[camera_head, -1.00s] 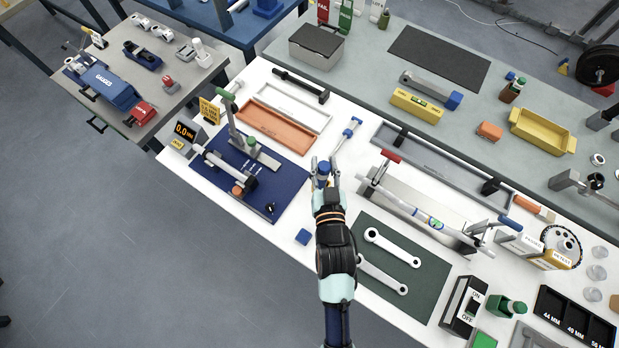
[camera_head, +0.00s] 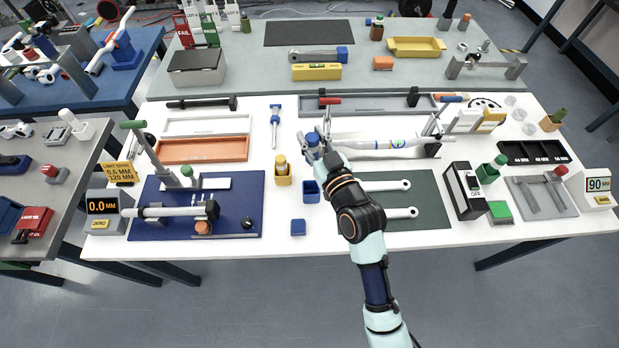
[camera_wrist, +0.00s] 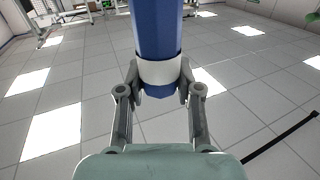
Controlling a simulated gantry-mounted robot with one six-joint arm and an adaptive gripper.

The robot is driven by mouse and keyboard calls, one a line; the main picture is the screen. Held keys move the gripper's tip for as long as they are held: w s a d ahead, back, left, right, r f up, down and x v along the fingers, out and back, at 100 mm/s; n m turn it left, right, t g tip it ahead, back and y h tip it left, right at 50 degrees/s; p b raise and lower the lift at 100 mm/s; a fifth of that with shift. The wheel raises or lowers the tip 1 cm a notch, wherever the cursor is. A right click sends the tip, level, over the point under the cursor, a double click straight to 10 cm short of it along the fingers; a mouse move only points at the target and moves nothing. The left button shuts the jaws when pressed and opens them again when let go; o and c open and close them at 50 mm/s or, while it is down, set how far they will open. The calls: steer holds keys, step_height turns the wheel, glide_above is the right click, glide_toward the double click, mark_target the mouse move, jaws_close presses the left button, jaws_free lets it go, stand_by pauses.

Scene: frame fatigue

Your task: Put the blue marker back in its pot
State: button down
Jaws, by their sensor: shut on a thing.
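The blue marker (camera_head: 312,139) is gripped in my gripper (camera_head: 320,150). In the wrist view the marker (camera_wrist: 157,30) is a thick blue cylinder with a white band, standing between the two fingers (camera_wrist: 160,85). The fingers are shut on it around the band. In the head view the gripper is above the white table, up and slightly right of a small blue pot (camera_head: 311,196). The blue pot looks open and empty. A yellow pot (camera_head: 283,181) with a yellow marker in it stands just left of the blue pot. My forearm hides part of the table.
A blue fixture board (camera_head: 245,215) is on the left and a green mat (camera_head: 430,195) with wrenches on the right. Behind the gripper is a grey tray holding a bar (camera_head: 390,143).

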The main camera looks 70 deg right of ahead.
step_height(320, 180, down, 17)
steer(key=b, duration=0.6)
steer(key=shift+b, duration=0.4)
steer(key=shift+a, duration=0.1)
steer(key=shift+f, duration=0.25)
steer(key=c, duration=0.8)
jaws_free()
steer(key=shift+r, duration=0.1)
steer(key=b+v, duration=0.1)
steer(key=v, duration=0.6)
steer(key=shift+s+a+r, duration=0.15)
steer(key=shift+s+a, duration=0.05)
steer(key=shift+a, duration=0.15)
